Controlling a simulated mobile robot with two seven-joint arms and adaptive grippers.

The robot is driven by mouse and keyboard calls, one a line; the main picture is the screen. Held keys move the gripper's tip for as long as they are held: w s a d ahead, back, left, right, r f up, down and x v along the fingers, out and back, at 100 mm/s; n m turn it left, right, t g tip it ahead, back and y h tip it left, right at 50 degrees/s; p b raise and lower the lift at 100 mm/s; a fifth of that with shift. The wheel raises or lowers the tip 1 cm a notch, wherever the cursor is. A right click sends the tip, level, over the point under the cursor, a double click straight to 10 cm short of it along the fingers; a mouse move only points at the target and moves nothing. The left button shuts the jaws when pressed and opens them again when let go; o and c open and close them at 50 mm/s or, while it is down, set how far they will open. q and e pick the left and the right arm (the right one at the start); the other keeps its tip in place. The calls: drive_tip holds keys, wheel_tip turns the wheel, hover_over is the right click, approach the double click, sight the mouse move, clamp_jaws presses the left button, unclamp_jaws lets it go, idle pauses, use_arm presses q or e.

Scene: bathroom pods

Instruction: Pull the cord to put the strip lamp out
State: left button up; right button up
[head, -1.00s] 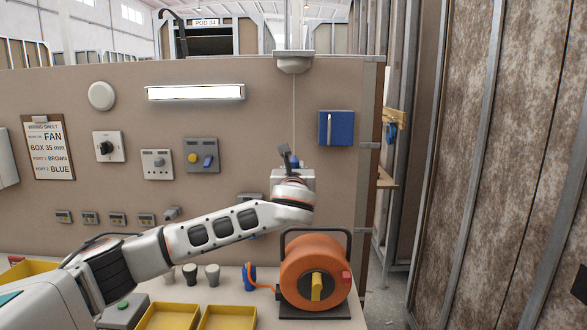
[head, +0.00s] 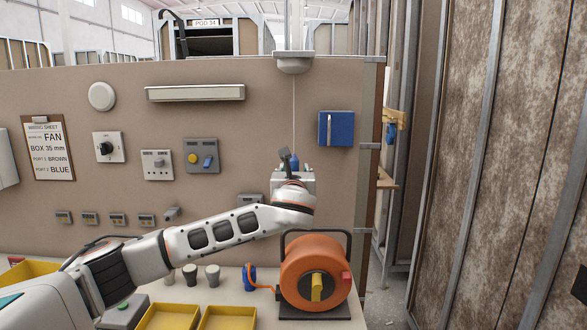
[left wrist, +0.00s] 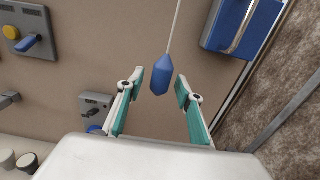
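The strip lamp (head: 195,93) on the wall panel is dark. The pull cord (head: 293,105) hangs from a white ceiling-type switch (head: 293,62) at the panel's top edge. A blue pull (left wrist: 160,76) is on the cord's lower end; in the head view it is partly hidden behind my gripper. My left gripper (left wrist: 160,86) is open in the left wrist view, with one finger on each side of the blue pull. Gaps show between the pull and both fingers. My right gripper is not in view.
A blue box (head: 336,128) is on the panel right of the cord. Switches and a clipboard (head: 48,148) are to the left. An orange cable reel (head: 312,268) stands on the bench below my left wrist, beside yellow trays (head: 228,318) and small cups.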

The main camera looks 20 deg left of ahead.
use_arm(q)
drive_tip(key=p+v, duration=0.3)
drive_tip(key=v, duration=0.4)
drive_tip(key=shift+s, duration=0.4)
drive_tip(key=shift+d, duration=0.1)
